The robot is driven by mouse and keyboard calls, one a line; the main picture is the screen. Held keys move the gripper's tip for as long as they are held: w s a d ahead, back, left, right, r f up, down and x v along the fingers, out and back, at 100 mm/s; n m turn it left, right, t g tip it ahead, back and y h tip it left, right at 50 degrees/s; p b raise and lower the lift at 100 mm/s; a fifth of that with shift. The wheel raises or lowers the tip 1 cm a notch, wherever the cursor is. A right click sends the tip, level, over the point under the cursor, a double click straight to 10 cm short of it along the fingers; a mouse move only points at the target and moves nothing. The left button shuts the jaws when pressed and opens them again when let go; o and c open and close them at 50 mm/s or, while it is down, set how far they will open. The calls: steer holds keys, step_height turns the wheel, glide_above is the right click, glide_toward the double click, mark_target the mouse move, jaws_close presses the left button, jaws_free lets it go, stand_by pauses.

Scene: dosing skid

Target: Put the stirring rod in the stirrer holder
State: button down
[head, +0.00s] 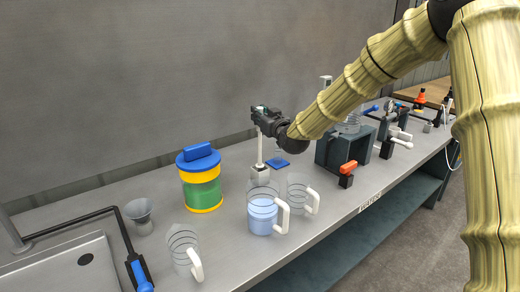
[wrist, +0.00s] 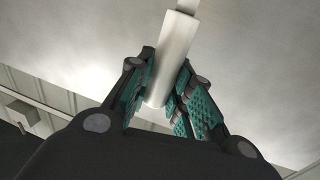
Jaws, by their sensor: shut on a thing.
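The stirring rod (head: 259,148) is a pale, thin, upright rod below my gripper (head: 262,115) in the head view. In the wrist view a light grey cylinder, its handle (wrist: 172,60), sits between the teal finger pads of my gripper (wrist: 168,95). The gripper is shut on it. A small pale block (head: 260,173), seemingly the stirrer holder, stands on the bench right under the rod, behind a jug. The rod's lower end is at or just above this block; I cannot tell whether it is inside.
A jug of pale blue liquid (head: 262,215) and an empty jug (head: 301,193) stand just in front. A blue-lidded yellow and green container (head: 200,180) is at left, a small blue-based item (head: 278,163) at right.

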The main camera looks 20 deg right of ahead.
steer(key=shift+f, duration=3.4)
steer(key=c, duration=1.3)
jaws_free()
steer(key=shift+f, duration=0.1)
steer(key=shift+r+p, duration=0.2)
steer(key=shift+p, duration=0.1)
steer(key=s, duration=0.4)
steer(key=s+d+b, duration=0.1)
steer(key=s, duration=0.7)
steer(key=shift+d, duration=0.4)
steer(key=shift+f, duration=0.1)
